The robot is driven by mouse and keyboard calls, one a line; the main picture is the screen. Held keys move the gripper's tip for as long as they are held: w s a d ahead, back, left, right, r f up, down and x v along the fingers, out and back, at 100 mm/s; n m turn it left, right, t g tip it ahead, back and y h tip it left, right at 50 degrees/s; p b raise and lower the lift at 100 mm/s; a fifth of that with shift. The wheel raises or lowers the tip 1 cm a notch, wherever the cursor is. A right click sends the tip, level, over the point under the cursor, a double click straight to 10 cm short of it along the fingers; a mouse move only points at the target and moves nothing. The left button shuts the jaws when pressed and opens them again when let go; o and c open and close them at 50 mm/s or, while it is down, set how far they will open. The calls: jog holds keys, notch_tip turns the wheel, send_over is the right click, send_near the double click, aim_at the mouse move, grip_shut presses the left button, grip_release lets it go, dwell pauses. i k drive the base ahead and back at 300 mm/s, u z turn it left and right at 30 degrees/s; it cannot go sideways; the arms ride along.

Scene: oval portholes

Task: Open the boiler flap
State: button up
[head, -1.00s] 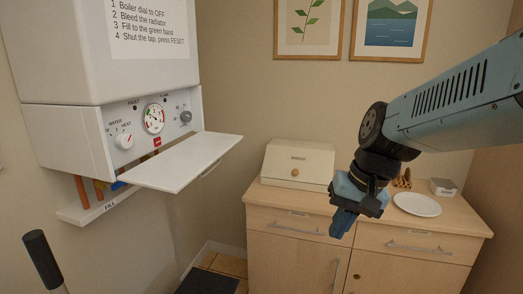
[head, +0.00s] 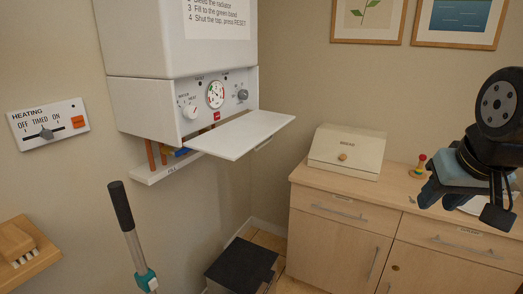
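The white boiler (head: 180,40) hangs on the wall at the upper left of centre. Its flap (head: 240,134) is swung down and sticks out roughly level. The panel behind it is exposed, with a white selector knob (head: 190,111), a round gauge (head: 215,94), a grey knob (head: 242,95) and a red button (head: 217,116). My gripper (head: 468,209) is at the right edge, above the cabinet and well away from the flap. Its fingers look apart, with nothing seen between them.
A heating switch panel (head: 48,121) is on the left wall. A dark box (head: 241,265) is on the floor. The wooden cabinet (head: 338,232) holds a cream bread bin (head: 346,151), a small colourful figure (head: 420,165) and a partly hidden plate.

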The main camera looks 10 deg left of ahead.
aim_at(230, 141)
jog(key=u, duration=0.45)
jog(key=k, duration=1.1)
jog(key=u, duration=0.75)
jog(key=i, duration=1.2)
jog(key=u, duration=0.45)
